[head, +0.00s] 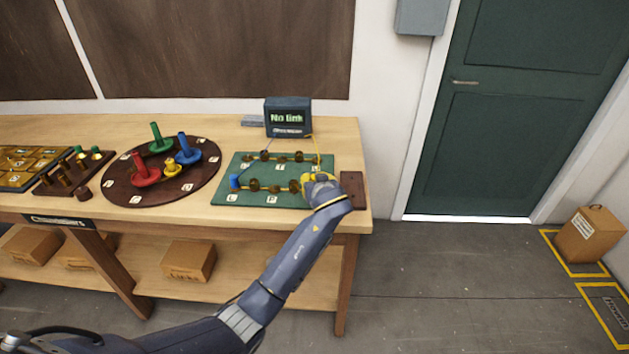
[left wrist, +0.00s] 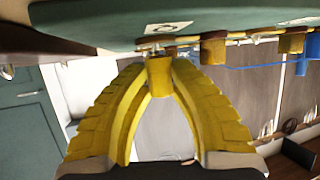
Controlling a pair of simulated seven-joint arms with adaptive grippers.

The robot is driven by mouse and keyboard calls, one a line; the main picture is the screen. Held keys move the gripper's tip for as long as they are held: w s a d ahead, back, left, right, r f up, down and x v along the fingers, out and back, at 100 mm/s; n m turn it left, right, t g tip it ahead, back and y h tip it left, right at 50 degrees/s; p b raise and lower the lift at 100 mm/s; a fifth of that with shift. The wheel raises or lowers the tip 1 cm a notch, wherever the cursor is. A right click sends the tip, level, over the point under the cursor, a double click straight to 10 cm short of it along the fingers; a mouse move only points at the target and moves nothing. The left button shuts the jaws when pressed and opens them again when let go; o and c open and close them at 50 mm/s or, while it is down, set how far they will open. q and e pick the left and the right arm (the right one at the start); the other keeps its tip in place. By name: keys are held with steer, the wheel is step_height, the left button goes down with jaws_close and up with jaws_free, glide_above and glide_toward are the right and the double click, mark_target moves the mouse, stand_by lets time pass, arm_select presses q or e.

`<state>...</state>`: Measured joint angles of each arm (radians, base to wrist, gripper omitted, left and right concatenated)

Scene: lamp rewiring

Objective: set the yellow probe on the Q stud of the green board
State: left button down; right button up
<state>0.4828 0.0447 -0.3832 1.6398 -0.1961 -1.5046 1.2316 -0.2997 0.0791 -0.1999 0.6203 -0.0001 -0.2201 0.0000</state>
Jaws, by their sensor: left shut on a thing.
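The green board (head: 225,197) lies flat at the right part of the bench, with rows of brass studs and white letter labels. My left gripper (head: 318,184) is over the board's front right corner. In the left wrist view its yellow fingers (left wrist: 159,72) are shut on the yellow probe (left wrist: 159,79), close against the board (left wrist: 100,20) beside a label (left wrist: 168,27) whose letter I cannot read. I cannot tell whether the probe is seated on a stud. The head view hides most of it. My right gripper is not in view.
A blue probe (head: 235,181) stands at the board's left. A meter (head: 288,116) reading "No link" stands behind, with a yellow lead (head: 316,150) running to my gripper. A round dark board (head: 192,192) with coloured pegs lies left. A brown block (head: 353,188) sits right of the gripper.

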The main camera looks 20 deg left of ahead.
arm_select(q)
steer(key=shift+f, duration=0.55)
steer(key=c, duration=1.2)
jaws_free()
steer(key=shift+v, duration=3.8)
